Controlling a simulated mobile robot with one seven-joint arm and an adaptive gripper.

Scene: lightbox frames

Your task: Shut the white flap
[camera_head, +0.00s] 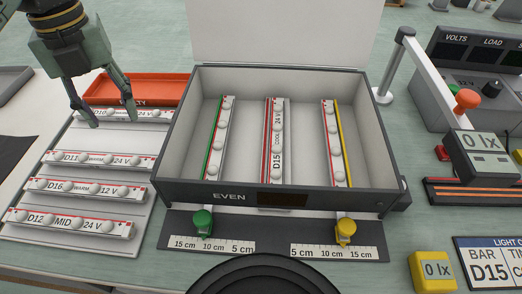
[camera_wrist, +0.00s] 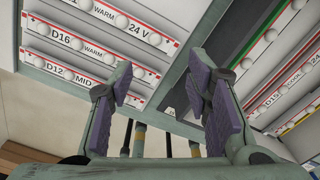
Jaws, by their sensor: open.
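The white flap (camera_head: 284,32) stands up, open, behind the grey box (camera_head: 275,193) marked EVEN; its top is cut off by the picture edge. The box is open and holds three light bars: a green-edged one (camera_head: 219,140), a middle one (camera_head: 276,142) reading D15 COOL 24 V, and a yellow-edged one (camera_head: 337,143). My gripper (camera_head: 113,119) is open and empty at the upper left, over the rear of the bar rack and left of the box and flap. In the wrist view its purple pads (camera_wrist: 162,88) stand apart with nothing between them.
The rack (camera_head: 130,215) at left carries several bars. An orange tray (camera_head: 135,87) lies behind it. Right of the box are a white post with an arm (camera_head: 428,72), a lux meter (camera_head: 478,157) and a console (camera_head: 475,60). Green (camera_head: 203,221) and yellow (camera_head: 345,229) knobs sit in front.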

